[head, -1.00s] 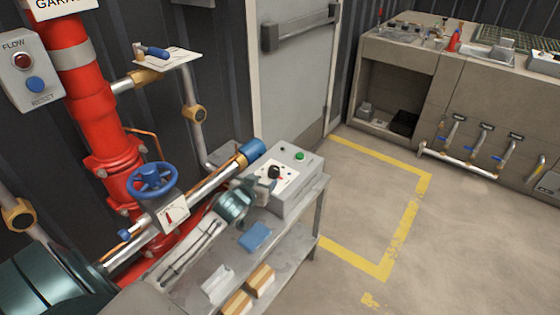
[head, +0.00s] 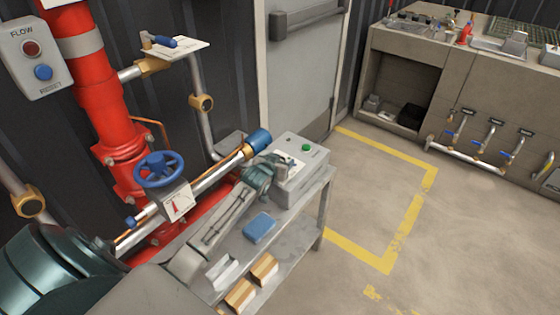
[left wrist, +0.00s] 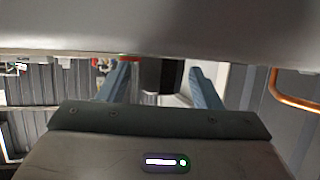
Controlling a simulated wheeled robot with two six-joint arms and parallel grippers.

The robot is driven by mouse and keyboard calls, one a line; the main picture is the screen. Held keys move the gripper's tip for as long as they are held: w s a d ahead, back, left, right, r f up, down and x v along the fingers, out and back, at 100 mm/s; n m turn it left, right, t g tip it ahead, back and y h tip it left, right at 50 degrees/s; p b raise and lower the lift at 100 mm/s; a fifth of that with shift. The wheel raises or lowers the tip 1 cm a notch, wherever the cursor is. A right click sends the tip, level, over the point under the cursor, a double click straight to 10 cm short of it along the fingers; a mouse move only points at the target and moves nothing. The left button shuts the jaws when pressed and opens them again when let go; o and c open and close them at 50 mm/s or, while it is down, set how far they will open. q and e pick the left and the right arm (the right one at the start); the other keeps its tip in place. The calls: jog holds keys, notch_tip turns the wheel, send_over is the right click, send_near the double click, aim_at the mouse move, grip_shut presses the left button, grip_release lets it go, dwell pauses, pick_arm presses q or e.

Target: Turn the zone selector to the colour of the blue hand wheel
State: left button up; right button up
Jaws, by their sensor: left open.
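The blue hand wheel (head: 158,169) sits on the red pipework at left. The grey control box (head: 303,180) stands on the bench's far end, with a white dial plate (head: 291,158) and a green button (head: 306,147) on top. My left gripper (head: 279,162) is at the dial plate and hides the selector knob and most of the colour marks in the head view. In the left wrist view its two blue-grey fingers (left wrist: 160,86) are apart, with a dark shape between them, perhaps the knob. I cannot tell whether they touch it. My right gripper is out of view.
The metal bench (head: 285,242) holds a blue pad (head: 259,228) and small boxes (head: 264,269). The floor at right is clear.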

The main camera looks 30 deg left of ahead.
pick_arm(q)
jog(key=c, duration=1)
jog(key=shift+n+y, duration=0.3)
jog(key=shift+n, duration=0.1)
jog(key=shift+d+n+g+y, duration=0.1)
jog(key=shift+n+g+y, duration=0.2)
jog(key=shift+n+y, duration=0.3)
jog(key=n+y+b, duration=0.1)
jog(key=n+g+y+b, duration=0.1)
jog(key=y, duration=0.1)
jog(key=shift+f+n, duration=0.2)
jog(key=shift+n, duration=0.1)
jog(key=n+g+y+b, duration=0.3)
jog(key=b, duration=0.2)
jog(key=shift+r+n+g, duration=0.15)
jog(key=shift+n+g, duration=0.15)
jog(key=shift+n, duration=0.1)
jog(key=shift+n+g+y, duration=0.3)
jog(key=shift+g+y, duration=0.1)
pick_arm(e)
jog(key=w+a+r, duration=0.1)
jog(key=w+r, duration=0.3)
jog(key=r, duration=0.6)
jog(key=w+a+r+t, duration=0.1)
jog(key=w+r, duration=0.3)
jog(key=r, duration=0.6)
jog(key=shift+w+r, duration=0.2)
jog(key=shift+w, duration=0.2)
